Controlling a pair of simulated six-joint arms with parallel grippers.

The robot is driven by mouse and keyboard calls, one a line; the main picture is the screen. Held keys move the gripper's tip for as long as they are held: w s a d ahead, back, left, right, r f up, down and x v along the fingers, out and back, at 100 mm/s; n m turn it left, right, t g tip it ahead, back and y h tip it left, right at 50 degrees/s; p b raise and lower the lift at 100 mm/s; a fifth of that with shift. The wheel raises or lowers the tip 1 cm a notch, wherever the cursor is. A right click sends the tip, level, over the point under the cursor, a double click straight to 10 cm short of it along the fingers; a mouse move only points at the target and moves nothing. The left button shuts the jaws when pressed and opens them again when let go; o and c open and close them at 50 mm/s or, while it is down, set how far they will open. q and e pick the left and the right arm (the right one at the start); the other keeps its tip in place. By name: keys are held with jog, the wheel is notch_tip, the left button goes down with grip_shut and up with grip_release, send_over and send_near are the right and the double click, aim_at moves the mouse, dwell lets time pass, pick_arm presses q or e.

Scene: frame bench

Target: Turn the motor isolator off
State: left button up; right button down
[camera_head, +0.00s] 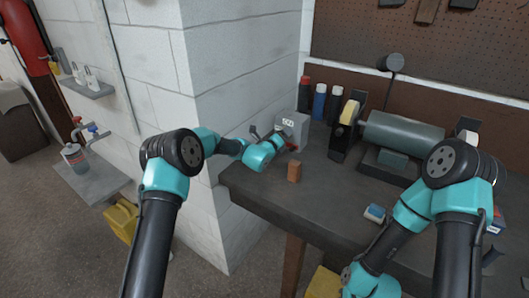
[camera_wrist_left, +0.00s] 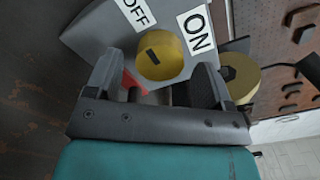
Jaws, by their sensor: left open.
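The motor isolator (camera_head: 294,124) is a grey box at the bench's left back corner, beside the white wall. In the left wrist view its sloped grey face (camera_wrist_left: 95,28) bears an OFF label (camera_wrist_left: 135,13) and an ON label (camera_wrist_left: 196,29). A round yellow hub (camera_wrist_left: 160,56) with a dark slot sits below the labels, and a red handle (camera_wrist_left: 131,80) shows under it. My left gripper (camera_head: 273,135) is open at the isolator, its fingers (camera_wrist_left: 158,66) on either side of the hub and handle. Contact cannot be told. My right gripper is out of view; only its arm shows.
Several bottles (camera_head: 319,102) stand behind. A grey-green bench grinder (camera_head: 402,132) is to the right. A blue-white item (camera_head: 375,213) lies near the front edge.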

pick_arm(q)
jog(key=v, duration=1.5)
jog(key=shift+a, duration=0.1)
jog(key=shift+s+a, duration=0.15)
jog(key=shift+s, duration=0.15)
